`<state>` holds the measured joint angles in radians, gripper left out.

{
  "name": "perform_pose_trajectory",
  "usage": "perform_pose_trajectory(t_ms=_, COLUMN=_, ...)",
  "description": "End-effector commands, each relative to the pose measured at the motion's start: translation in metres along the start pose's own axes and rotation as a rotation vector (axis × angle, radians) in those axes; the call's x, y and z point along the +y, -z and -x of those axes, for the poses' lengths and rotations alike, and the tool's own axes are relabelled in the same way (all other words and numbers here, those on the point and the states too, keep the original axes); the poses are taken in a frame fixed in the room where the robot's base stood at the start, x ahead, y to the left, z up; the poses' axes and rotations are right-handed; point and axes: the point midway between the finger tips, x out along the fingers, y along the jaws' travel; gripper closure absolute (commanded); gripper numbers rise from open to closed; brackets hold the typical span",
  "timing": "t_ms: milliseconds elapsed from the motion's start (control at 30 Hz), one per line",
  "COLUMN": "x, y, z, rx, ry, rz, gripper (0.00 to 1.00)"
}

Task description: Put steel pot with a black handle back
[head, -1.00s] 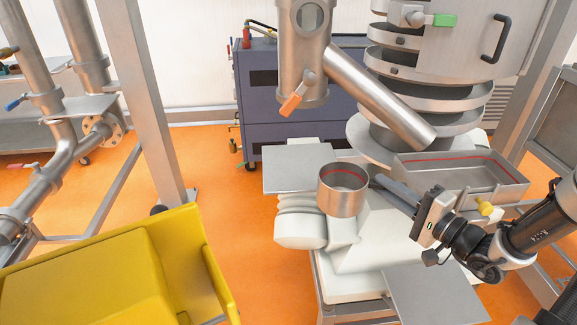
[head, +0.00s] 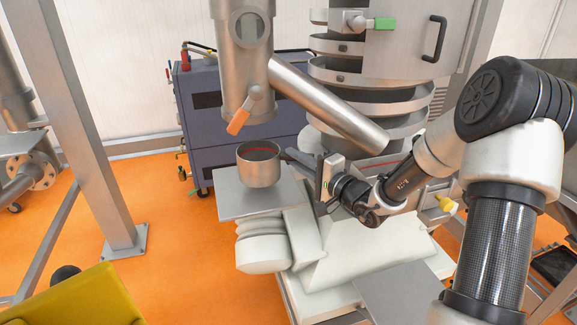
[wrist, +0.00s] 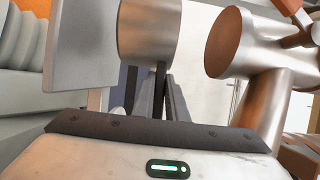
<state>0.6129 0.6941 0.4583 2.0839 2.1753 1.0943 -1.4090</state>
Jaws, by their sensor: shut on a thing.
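The steel pot (head: 258,170) is a small round open vessel with a red line inside its rim. In the head view it is upright over the flat grey plate (head: 228,204). The wrist view shows the pot's side (wrist: 150,32) close to the plate (wrist: 80,50); I cannot tell whether they touch. My gripper (head: 303,158) comes in from the right and is shut on the pot's black handle. In the wrist view the dark fingers (wrist: 167,95) run toward the pot, and the handle is mostly hidden between them.
A steel pipe with an orange-handled valve (head: 238,122) hangs just above the pot. A slanted tube (head: 330,105) runs down to its right. White machine covers (head: 265,252) lie below the plate. A blue-grey cabinet (head: 200,110) stands behind. A yellow bin (head: 85,300) is front left.

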Motion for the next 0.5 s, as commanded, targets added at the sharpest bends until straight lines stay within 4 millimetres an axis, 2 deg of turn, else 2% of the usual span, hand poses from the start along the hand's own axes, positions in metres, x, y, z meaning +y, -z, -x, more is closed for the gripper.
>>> perform_pose_trajectory(t_ms=267, x=-0.001, y=-0.001, z=-0.030, rx=-0.002, ry=0.004, rz=0.001, gripper=1.00)
perform_pose_trajectory(t_ms=400, x=0.026, y=0.001, z=-0.028, rx=0.001, ry=0.001, rz=-0.004, gripper=1.00)
perform_pose_trajectory(t_ms=500, x=0.034, y=0.001, z=-0.027, rx=0.001, ry=0.002, rz=-0.001, gripper=1.00)
